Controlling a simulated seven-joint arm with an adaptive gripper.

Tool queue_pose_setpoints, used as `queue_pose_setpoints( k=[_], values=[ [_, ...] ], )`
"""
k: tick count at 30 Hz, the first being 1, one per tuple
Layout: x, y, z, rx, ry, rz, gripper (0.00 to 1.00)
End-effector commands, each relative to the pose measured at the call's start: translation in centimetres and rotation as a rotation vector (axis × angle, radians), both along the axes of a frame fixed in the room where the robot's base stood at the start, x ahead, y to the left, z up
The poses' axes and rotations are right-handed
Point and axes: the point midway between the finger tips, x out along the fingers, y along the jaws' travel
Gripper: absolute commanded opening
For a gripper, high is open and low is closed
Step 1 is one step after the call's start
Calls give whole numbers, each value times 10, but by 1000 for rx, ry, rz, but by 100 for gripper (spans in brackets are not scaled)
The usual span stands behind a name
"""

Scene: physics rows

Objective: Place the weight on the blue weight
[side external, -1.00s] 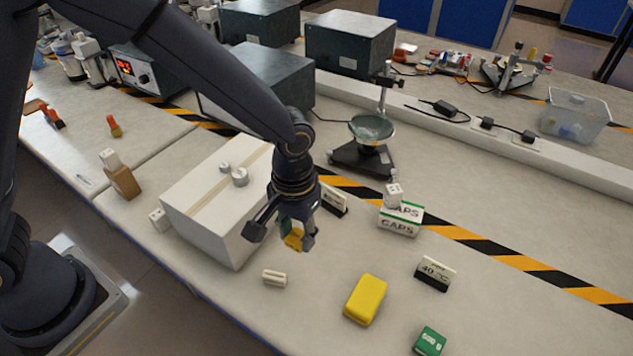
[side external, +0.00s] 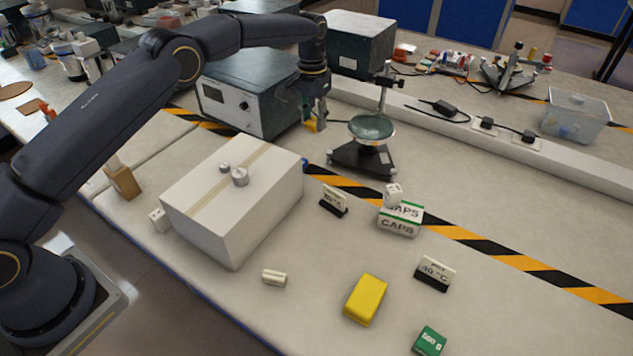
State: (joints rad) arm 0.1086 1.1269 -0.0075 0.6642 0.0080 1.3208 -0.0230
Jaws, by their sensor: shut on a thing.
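My gripper (side external: 314,117) is shut on a small yellow weight (side external: 311,125), which is partly covered by the fingers. It holds the weight in front of the grey instrument box, to the left of the stand with the glass dish. A small blue thing (side external: 304,165), possibly the blue weight, peeks out from behind the right corner of the white box; most of it is hidden. It shows below the gripper in the picture, apart from it. A green 500 g weight (side external: 430,341) lies at the front right.
The white box (side external: 245,215) bears two silver knobs or weights. The stand with the glass dish (side external: 371,128) is close to the gripper's right. A yellow block (side external: 366,299), a CAPS box (side external: 400,226) and small signs stand on the bench. The right middle is fairly clear.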

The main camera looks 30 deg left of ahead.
Motion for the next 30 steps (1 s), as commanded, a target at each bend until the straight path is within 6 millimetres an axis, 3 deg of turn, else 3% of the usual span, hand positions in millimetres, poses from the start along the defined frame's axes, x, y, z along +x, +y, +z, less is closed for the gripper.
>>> queue_pose_setpoints(
  k=[3,9,15,22,27,30],
  values=[
    [6,32,-19,-2,9,55,0],
    [2,52,-42,-1,33,90,0],
    [2,53,-81,0,33,92,0],
    [3,52,-102,0,30,91,0],
    [2,52,-128,0,31,91,0],
    [3,52,-131,0,27,91,0]
  ],
)
